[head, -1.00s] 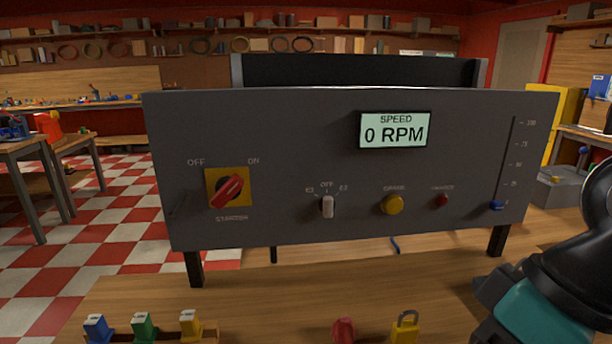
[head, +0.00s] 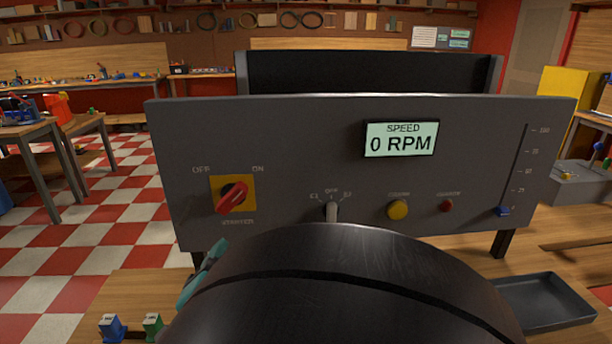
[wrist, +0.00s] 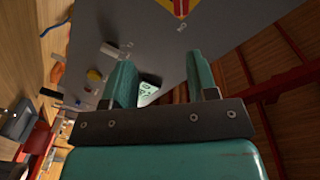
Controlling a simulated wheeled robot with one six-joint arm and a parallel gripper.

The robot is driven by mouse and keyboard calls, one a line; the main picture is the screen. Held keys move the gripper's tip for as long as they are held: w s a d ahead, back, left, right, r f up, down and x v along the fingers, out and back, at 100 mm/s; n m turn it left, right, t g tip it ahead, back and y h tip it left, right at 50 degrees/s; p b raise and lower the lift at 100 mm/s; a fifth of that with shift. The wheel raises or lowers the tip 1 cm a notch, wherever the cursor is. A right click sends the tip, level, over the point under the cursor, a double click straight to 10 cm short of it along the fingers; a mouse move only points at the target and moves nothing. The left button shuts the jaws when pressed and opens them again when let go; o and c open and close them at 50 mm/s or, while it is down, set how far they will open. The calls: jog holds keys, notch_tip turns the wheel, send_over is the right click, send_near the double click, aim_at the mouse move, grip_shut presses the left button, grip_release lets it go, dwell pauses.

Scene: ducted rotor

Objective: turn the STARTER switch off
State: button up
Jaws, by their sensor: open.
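The STARTER switch (head: 232,196) is a red rotary handle on a yellow plate at the left of the grey panel (head: 300,130). Its handle slants from lower left to upper right, with the upper end toward the ON label (head: 258,168); the OFF label (head: 201,170) is at upper left. In the wrist view the switch (wrist: 181,8) is cut off at the top edge, beyond my fingertips. My gripper (wrist: 163,75) is open and empty, its teal fingers apart. In the head view my arm hides most of the gripper; a teal part shows below the switch.
The speed display (head: 401,138) reads 0 RPM. A small selector knob (head: 331,211), yellow button (head: 397,209), red button (head: 447,206) and blue slider (head: 503,211) share the panel. Blue (head: 111,327) and green (head: 152,325) blocks stand in front. A dark tray (head: 545,300) lies right.

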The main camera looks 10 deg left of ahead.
aim_at(230, 205)
jog(key=shift+n+y, duration=0.3)
jog(key=shift+y, duration=0.5)
jog(key=a+p+x, duration=0.1)
jog(key=p+x, duration=0.1)
jog(key=x, duration=0.3)
jog(key=p+x, duration=0.2)
jog(key=x, duration=0.3)
jog(key=a+p+x, duration=0.1)
jog(key=p+x, duration=0.2)
jog(key=x, duration=0.3)
jog(key=shift+s+a+r, duration=0.25)
jog(key=shift+a, duration=0.1)
jog(key=c, duration=0.9)
